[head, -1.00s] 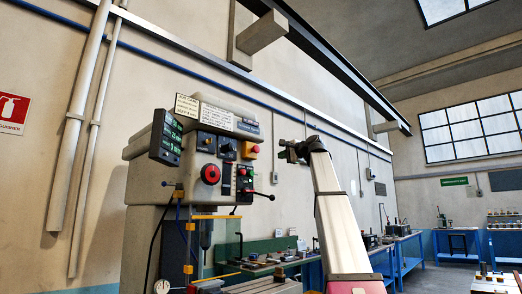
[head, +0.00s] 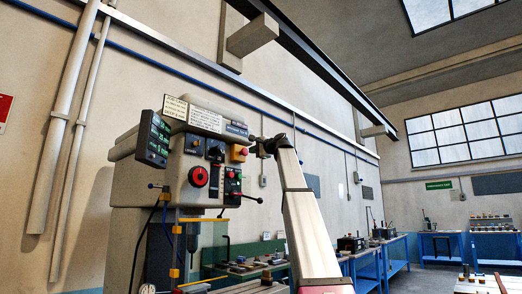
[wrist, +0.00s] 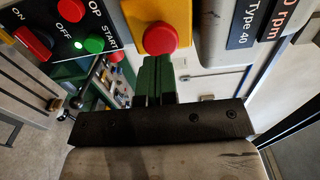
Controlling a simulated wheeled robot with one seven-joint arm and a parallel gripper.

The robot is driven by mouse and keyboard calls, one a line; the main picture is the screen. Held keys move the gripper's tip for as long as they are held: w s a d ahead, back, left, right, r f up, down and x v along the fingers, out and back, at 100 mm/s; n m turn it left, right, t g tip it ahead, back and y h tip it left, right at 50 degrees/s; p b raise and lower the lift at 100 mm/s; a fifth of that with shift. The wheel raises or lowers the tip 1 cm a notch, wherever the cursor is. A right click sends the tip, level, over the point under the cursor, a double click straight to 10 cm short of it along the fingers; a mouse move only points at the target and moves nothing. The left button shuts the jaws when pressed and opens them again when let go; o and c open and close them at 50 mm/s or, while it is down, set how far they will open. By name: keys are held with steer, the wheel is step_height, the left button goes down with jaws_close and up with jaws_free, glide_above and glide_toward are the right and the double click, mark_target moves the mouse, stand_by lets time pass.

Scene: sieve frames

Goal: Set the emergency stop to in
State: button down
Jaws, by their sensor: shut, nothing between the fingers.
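The emergency stop is a red mushroom button on a yellow box (head: 236,157) at the right side of the drill press head. In the wrist view the red button (wrist: 159,38) is at the top centre. My gripper (head: 254,139) is just right of the yellow box in the head view. In the wrist view my gripper (wrist: 157,60) has its two dark green fingers together and empty, with tips by the button's lower edge. I cannot tell whether they touch it, or whether the button is in or out.
A switch panel (wrist: 62,52) with ON, OFF and START labels, red buttons and a green button is left of the yellow box. A large red knob (head: 198,177) and a display (head: 154,140) are on the drill press (head: 130,185). Workbenches (head: 395,262) stand behind at right.

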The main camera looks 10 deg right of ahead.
mark_target(246, 152)
steer(key=shift+x, duration=1.3)
steer(key=shift+x, duration=1.05)
steer(key=shift+r, duration=0.1)
steer(key=shift+s+d, duration=0.15)
steer(key=v, duration=1.4)
